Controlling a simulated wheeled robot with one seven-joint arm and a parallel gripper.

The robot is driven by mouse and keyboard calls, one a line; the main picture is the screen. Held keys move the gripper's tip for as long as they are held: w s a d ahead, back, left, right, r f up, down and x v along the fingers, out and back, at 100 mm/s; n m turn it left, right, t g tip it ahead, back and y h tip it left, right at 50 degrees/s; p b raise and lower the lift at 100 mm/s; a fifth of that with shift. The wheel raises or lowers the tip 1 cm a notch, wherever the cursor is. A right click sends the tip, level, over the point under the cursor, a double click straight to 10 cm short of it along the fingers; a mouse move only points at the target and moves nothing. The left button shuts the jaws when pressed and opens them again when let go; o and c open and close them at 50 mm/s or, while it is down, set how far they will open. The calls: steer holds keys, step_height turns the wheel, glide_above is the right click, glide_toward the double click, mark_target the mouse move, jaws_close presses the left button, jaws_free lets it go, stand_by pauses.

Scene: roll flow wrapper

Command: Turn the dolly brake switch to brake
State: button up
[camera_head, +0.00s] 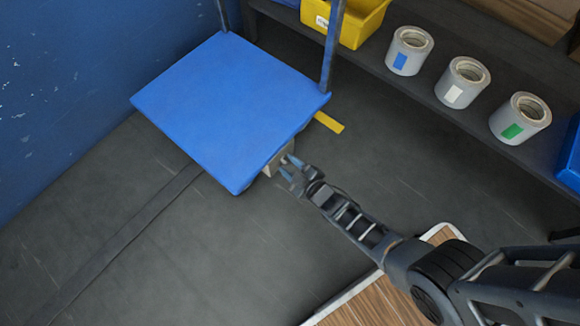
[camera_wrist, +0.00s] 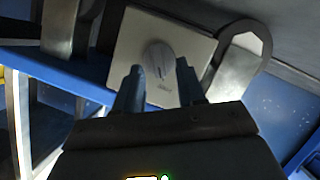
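The dolly (camera_head: 225,105) has a blue deck and stands left of centre in the head view. Its brake switch (camera_wrist: 158,58) is a round pale knob with a dark line across it, on a beige plate (camera_wrist: 192,40) in the wrist view. The plate also shows under the deck's near right edge in the head view (camera_head: 277,160). My gripper (camera_head: 289,168) is at the plate. In the wrist view its two fingers (camera_wrist: 160,82) are apart, one at each lower side of the knob. Whether they touch the knob I cannot tell.
A dark shelf (camera_head: 437,105) on the right holds several grey rolls (camera_head: 409,50) and a yellow bin (camera_head: 345,22). A yellow strip (camera_head: 329,122) lies on the floor by the dolly. A blue wall (camera_head: 70,80) is at left. The floor in front of the dolly is clear.

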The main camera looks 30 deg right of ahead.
steer(key=shift+w, duration=0.1)
steer(key=shift+c, duration=0.4)
jaws_close()
steer(key=shift+w+d+r+m+g+y+p, duration=0.1)
steer(key=shift+d+m+g+y+p, duration=0.1)
steer(key=shift+m+y+p, duration=0.25)
steer(key=shift+d+r+m+g+y+p, duration=0.1)
steer(key=shift+m+g+y+p, duration=0.15)
steer(key=shift+m+p, duration=0.25)
steer(key=shift+w+d+m+g+y, duration=0.1)
steer(key=shift+d+m+g+y, duration=0.15)
steer(key=shift+m+y, duration=0.55)
steer(key=shift+d+f+m+y, duration=0.15)
steer(key=shift+m+y, duration=0.15)
steer(key=shift+m, duration=0.35)
steer(key=shift+d+f+m+y, duration=0.1)
steer(key=shift+m+y, duration=0.2)
steer(key=shift+m, duration=0.3)
steer(key=shift+w+d+m+g+y+b, duration=0.15)
steer(key=shift+m+g+y+b, duration=0.15)
steer(key=shift+m+y+b, duration=0.45)
steer(key=shift+m, duration=0.35)
